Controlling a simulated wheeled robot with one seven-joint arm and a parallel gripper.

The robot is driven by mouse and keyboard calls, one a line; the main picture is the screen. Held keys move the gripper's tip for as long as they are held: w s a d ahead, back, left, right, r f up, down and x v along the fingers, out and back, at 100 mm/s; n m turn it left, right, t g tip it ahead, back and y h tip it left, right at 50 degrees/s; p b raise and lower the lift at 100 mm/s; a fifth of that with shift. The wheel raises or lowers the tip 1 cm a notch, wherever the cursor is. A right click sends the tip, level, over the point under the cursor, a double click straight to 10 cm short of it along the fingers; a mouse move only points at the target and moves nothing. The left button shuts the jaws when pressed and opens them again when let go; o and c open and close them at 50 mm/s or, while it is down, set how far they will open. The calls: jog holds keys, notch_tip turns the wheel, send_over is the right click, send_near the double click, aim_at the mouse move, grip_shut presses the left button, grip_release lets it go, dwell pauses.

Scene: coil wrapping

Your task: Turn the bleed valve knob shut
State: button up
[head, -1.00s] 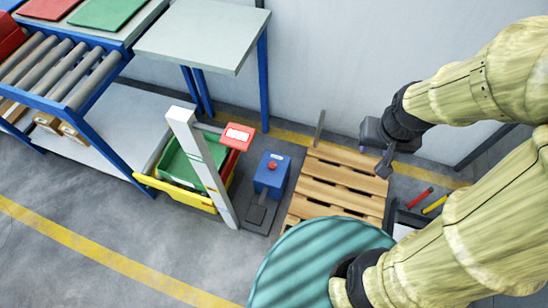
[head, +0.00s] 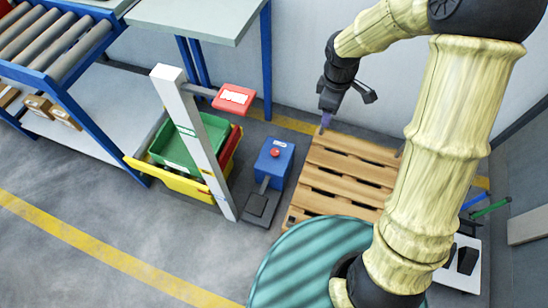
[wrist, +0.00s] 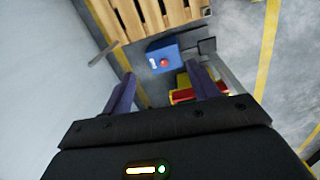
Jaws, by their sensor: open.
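A round red knob (head: 275,152) sits on top of a small blue box (head: 277,180) on the floor, left of the wooden pallet. I cannot tell whether this is the bleed valve knob; no other clear valve knob shows. My gripper (head: 346,112) is open and empty above the pallet's far edge, up and right of the blue box and apart from it. In the wrist view, the red knob (wrist: 164,62) and blue box (wrist: 155,52) appear between the two dark purple fingers of my gripper (wrist: 160,75), some distance beyond them.
A white post (head: 200,150) with a red labelled head (head: 234,98) stands left of the box, before yellow and green bins (head: 170,183). The wooden pallet (head: 335,180) and a teal round drum top (head: 305,260) lie right and in front. A grey table (head: 195,18) is behind.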

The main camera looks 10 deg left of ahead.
jog(key=w+a+f+n+b, duration=0.3)
jog(key=a+f+n, duration=0.1)
jog(key=f, duration=0.3)
jog(key=w+a+f+n+b, duration=0.2)
jog(key=a+f+n+b, duration=0.15)
jog(key=f, duration=0.25)
jog(key=n+b, duration=0.7)
jog(key=n, duration=0.2)
send_over(275, 152)
notch_tip(275, 152, down, 15)
jog(key=shift+g, duration=0.3)
jog(key=shift+f, duration=0.1)
notch_tip(275, 152, down, 17)
jog(key=b, duration=0.8)
jog(key=shift+w+f, duration=0.1)
jog(key=shift+f, duration=0.05)
jog(key=c, duration=1)
